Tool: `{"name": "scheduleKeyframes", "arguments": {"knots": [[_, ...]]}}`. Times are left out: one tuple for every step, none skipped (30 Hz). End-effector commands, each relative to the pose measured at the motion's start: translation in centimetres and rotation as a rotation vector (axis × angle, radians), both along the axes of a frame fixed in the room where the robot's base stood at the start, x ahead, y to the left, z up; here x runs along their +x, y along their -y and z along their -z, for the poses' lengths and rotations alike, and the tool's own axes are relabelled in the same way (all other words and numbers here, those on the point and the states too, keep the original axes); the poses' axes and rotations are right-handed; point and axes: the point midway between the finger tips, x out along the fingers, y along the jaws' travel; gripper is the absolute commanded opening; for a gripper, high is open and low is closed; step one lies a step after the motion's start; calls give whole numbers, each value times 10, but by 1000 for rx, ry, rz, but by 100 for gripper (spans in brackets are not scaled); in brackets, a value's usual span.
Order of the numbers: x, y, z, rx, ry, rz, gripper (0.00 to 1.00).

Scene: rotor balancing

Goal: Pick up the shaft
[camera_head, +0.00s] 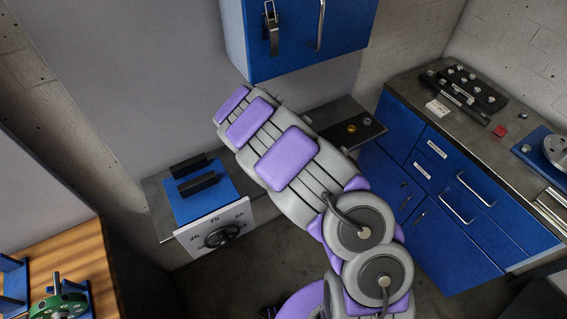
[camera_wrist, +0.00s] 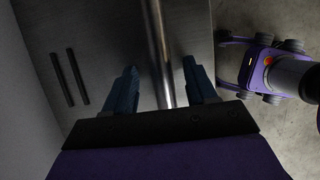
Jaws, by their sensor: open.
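My gripper (camera_wrist: 160,64) is open in the wrist view, with one dark blue finger on each side of a bright metal rod, which looks like the shaft (camera_wrist: 157,30). The shaft runs from the top edge of the view down between the fingers. A gap shows on both sides of it, and neither finger visibly touches it. Its lower end is hidden by the gripper's dark palm bar. In the head view my purple and grey arm hides the gripper, and I cannot make out this shaft there.
A grey metal surface (camera_wrist: 110,25) with two dark bars lies beyond the fingers. In the head view, a blue stand with a dial plate (camera_head: 214,228) is left of my arm. A blue wall cabinet (camera_head: 290,50) hangs above. A blue-drawered bench (camera_head: 450,190) stands right.

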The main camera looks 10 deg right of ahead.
Motion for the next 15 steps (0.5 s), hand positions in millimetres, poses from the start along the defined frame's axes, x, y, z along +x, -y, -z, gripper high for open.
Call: {"name": "scheduleKeyframes", "arguments": {"knots": [[0,3,5,1,0,2,56],[0,3,6,1,0,2,56],[0,2,7,0,1,2,56],[1,1,6,0,-1,1,56],[1,0,6,-1,0,1,56],[1,-1,6,-3,0,2,56],[1,-2,6,-5,-1,2,56],[1,-3,6,-5,-1,2,56],[1,-3,6,-5,-1,2,53],[1,-3,6,-5,-1,2,51],[1,-4,6,-5,-1,2,48],[1,-5,6,-6,-1,1,44],[1,-5,6,-6,-1,1,41],[1,-5,6,-6,-1,1,38],[1,-5,6,-6,-1,1,34]]}}
